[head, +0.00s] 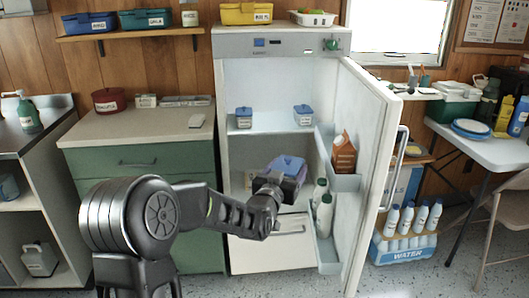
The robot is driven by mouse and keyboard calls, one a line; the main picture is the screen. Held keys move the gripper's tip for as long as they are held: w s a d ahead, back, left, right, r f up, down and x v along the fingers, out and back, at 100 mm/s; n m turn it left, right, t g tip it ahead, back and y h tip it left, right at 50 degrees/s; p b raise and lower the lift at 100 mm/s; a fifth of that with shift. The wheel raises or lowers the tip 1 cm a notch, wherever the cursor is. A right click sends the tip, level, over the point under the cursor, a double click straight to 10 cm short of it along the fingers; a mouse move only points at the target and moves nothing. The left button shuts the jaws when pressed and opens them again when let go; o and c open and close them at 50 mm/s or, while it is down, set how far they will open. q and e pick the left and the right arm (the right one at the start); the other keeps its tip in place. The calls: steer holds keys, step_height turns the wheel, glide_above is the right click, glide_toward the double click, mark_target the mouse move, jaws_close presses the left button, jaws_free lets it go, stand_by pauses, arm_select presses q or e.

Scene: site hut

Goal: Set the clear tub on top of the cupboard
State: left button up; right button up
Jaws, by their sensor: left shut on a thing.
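My left arm reaches in from the left to the open fridge. My left gripper (282,182) is shut on a tub with a blue lid (290,165), in front of the lower part of the fridge. The gripper hides much of the tub, so I cannot tell whether its walls are clear or whether it touches a shelf. Two smaller blue-lidded tubs, one at left (244,117) and one at right (303,115), stand on the upper fridge shelf. The green cupboard (140,168) stands left of the fridge, with a pale flat top. My right gripper is not in view.
On the cupboard top are a dark red pot (109,101), a small box (146,101), a flat tray (185,101) and a small white item (197,121); its front is bare. The fridge door (372,150) stands open to the right, with a carton (343,153) and bottles.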

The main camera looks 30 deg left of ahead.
arm_select(q)
steer(key=s+d+f+m+h, duration=0.2)
steer(key=s+d+m+h, duration=0.1)
steer(key=d, duration=0.6)
steer(key=s+d+f+m+h, duration=0.1)
steer(key=s+d+m+h, duration=0.1)
steer(key=s+d+h, duration=0.3)
steer(key=d+h, duration=0.1)
steer(key=d, duration=0.3)
steer(key=shift+d+f+m, duration=0.3)
steer(key=shift+f+m, duration=0.1)
